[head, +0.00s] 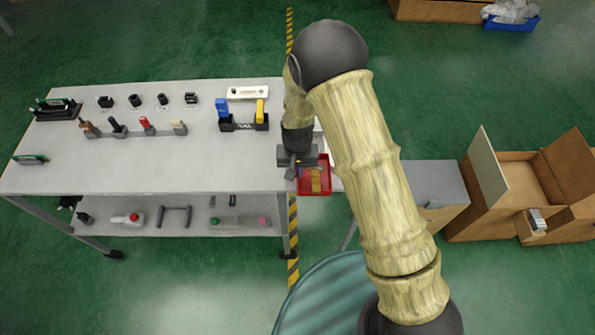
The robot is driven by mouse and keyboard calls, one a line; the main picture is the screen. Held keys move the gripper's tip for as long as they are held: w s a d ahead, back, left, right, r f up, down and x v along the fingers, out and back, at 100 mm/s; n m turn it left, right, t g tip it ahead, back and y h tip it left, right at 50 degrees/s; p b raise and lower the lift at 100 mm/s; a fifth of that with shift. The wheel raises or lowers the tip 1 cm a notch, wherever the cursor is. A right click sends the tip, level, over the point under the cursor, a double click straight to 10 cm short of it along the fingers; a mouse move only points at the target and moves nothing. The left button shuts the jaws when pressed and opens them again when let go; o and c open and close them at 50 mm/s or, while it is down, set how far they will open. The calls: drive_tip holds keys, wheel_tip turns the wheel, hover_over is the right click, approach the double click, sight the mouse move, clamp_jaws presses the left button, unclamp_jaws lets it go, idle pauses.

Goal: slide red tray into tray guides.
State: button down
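The red tray (315,187) is at the right front corner of the grey table, with a tan block-like thing (316,175) inside it. My gripper (298,172) points down at the tray's upper left side. It touches or overlaps the tray in the picture. The fingers are small and dark, so I cannot tell whether they are closed on the tray's rim. I cannot make out the tray guides. My arm covers the table's right end behind the tray, where only a pale strip (320,137) shows.
The grey table (200,165) holds a row of levers (148,127), a black holder with blue and yellow handles (244,122) and a white plate (248,92). Its front middle is clear. A grey cabinet (437,185) and open cardboard box (515,185) stand at the right.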

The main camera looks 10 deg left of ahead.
drive_tip(key=shift+w+a, duration=0.2)
drive_tip(key=shift+w, duration=0.7)
drive_tip(key=c, duration=1.6)
unclamp_jaws()
drive_tip(key=shift+w+a+r, duration=0.1)
drive_tip(key=shift+a+r, duration=0.05)
drive_tip(key=shift+a, duration=0.05)
drive_tip(key=shift+r, duration=0.2)
drive_tip(key=r, duration=0.5)
drive_tip(key=r+b, duration=0.1)
drive_tip(key=r, duration=0.5)
drive_tip(key=r+b, duration=0.1)
drive_tip(key=r, duration=0.4)
drive_tip(key=shift+d+r, duration=0.35)
drive_tip(key=shift+d, duration=0.05)
